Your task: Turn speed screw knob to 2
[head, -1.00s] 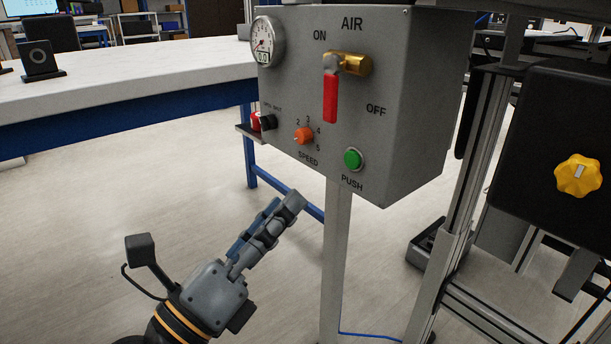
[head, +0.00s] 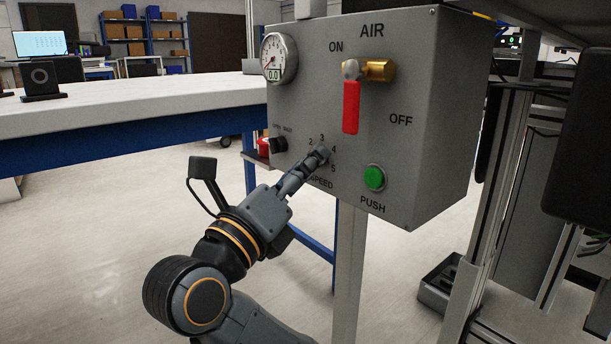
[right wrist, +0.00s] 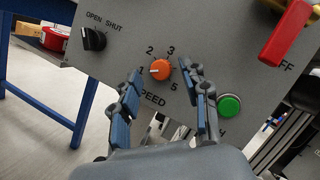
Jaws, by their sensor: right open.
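The orange speed knob (right wrist: 160,69) is on the grey control box (head: 435,130), with the numbers of its dial around it. In the right wrist view its pale mark points left, towards the 1. My right gripper (right wrist: 162,74) is open, with one finger on each side of the knob; I cannot tell whether they touch it. In the head view my right gripper (head: 318,156) is at the dial and its fingers hide the knob. My left gripper is not in view.
A green push button (head: 374,177) is to the right of the dial, and a red lever (head: 351,107) hangs above it. A black open/shut knob (right wrist: 94,39) is to the left. A pressure gauge (head: 279,57) is at the upper left. A post (head: 347,270) stands below the box.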

